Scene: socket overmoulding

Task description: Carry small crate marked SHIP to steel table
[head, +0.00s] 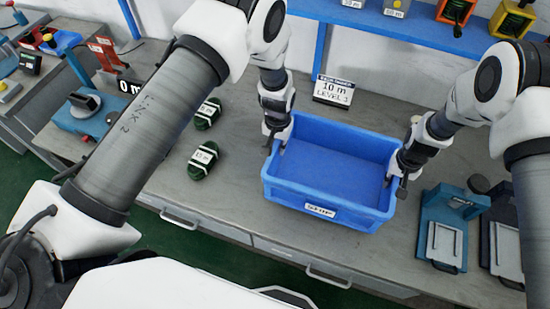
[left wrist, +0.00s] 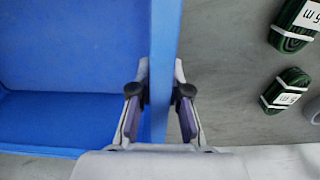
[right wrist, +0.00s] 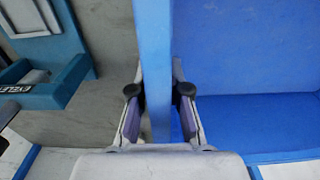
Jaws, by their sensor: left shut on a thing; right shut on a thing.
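The small blue crate (head: 322,181) with a white label on its front sits on or just over the grey bench; I cannot tell whether it touches. The crate is empty. My left gripper (head: 275,142) is shut on the crate's left wall, which also shows between the fingers in the left wrist view (left wrist: 161,75). My right gripper (head: 398,172) is shut on the crate's right wall, seen between the fingers in the right wrist view (right wrist: 154,75). The steel table cannot be told for certain in these views.
Two green coiled bundles (head: 203,160) with white labels lie left of the crate. A sign reading 10 m LEVEL 3 (head: 333,89) stands behind it. A blue fixture (head: 443,230) stands close to its right. A blue shelf (head: 400,30) runs behind. Drawer handles line the bench front.

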